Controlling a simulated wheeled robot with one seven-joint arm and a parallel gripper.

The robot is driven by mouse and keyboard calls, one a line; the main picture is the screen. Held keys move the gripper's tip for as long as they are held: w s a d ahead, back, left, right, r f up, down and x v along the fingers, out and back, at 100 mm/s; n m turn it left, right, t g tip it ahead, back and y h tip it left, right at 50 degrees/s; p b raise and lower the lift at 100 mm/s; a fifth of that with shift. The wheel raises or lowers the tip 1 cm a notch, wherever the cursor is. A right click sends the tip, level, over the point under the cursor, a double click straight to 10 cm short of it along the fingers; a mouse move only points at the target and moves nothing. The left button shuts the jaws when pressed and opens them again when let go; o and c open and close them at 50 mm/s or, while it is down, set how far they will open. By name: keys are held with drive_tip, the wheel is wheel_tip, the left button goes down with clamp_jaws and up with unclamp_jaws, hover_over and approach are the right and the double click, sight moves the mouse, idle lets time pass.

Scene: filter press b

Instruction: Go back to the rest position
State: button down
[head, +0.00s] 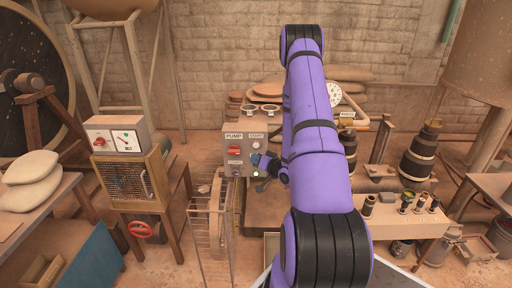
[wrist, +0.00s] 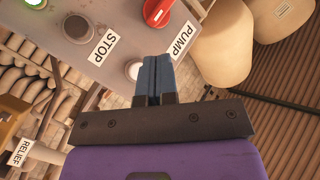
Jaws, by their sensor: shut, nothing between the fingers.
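My purple and black arm reaches forward across the head view. My gripper (head: 257,161) is at the front of a grey control box (head: 233,143) labelled PUMP. In the wrist view my gripper (wrist: 155,68) has its blue fingers shut together with nothing between them. The fingertips lie over the grey panel (wrist: 95,20), just by a whitish round button (wrist: 133,70). I cannot tell whether they touch it. A red knob (wrist: 158,12) sits beside the PUMP label, and a dark button (wrist: 77,27) beside the STOP label. A green lit button (wrist: 35,3) is at the upper left.
A wire rack (head: 210,230) stands in front of the box. At left are a small table with a mesh-fronted box (head: 130,178) and a red handwheel (head: 141,230). At right are a bench with several small fittings (head: 405,222) and dark banded vessels (head: 418,155).

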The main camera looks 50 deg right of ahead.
idle(0.5)
drive_tip(key=w+a+r+n+g, duration=0.2)
drive_tip(key=w+r, duration=0.3)
drive_tip(key=r, duration=0.3)
drive_tip(key=s+a+r+n+g+h, duration=0.1)
drive_tip(key=a+r+g, duration=0.1)
drive_tip(key=a+r, duration=0.55)
drive_tip(key=s+a+r+n+g+h, duration=0.15)
drive_tip(key=a+r, duration=0.35)
drive_tip(key=r, duration=0.6)
drive_tip(key=s+a+r+n+g+y, duration=0.1)
drive_tip(key=s+a+r+g, duration=0.1)
drive_tip(key=s+a, duration=0.4)
drive_tip(key=s+a+r+n+g+y, duration=0.1)
drive_tip(key=s+a+r, duration=0.4)
drive_tip(key=s, duration=0.6)
drive_tip(key=s+a+r+n+g+y, duration=0.1)
drive_tip(key=s+a+r+g, duration=0.1)
drive_tip(key=s+a, duration=0.6)
drive_tip(key=shift+s+r+n+g+y, duration=0.35)
drive_tip(key=shift+s+r, duration=0.35)
drive_tip(key=shift+r, duration=0.2)
drive_tip(key=shift+a, duration=0.1)
